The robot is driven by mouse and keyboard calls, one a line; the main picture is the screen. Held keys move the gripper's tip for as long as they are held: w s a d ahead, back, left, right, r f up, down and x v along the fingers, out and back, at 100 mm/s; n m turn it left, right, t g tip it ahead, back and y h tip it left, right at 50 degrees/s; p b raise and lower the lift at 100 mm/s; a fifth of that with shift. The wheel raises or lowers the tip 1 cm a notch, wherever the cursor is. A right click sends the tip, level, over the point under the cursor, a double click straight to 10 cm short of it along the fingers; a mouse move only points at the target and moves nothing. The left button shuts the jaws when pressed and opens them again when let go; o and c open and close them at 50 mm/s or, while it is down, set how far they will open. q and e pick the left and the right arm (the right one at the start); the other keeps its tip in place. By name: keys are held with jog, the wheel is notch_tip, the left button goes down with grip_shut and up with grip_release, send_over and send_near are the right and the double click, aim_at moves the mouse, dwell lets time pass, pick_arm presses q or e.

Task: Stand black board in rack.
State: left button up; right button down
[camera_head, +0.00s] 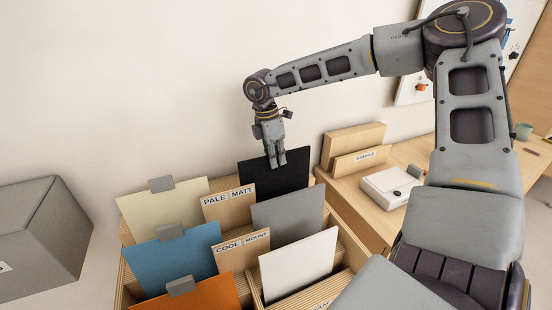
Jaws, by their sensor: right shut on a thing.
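The black board (281,178) stands upright at the back right of the wooden rack (350,240). My right gripper (277,161) points down and is shut on the board's top edge. The board's lower part is hidden behind a grey board (288,216), so I cannot tell whether it touches the rack's floor. My left gripper is not in view.
Cream (160,207), blue (176,256), orange (195,294) and white (298,264) boards stand in the rack, with labelled dividers between. A white box (391,187) and a wooden SAMPLE holder (360,160) are on the table at right. A grey box (40,240) is at left.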

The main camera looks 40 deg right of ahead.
jog(key=c, duration=1.5)
grip_release()
jog(key=shift+r, duration=0.1)
notch_tip(320, 180, up, 12)
jog(key=w+a, duration=0.1)
jog(key=shift+w+a, duration=0.15)
jog(key=shift+a, duration=0.05)
jog(key=shift+f, duration=0.25)
dwell(0.3)
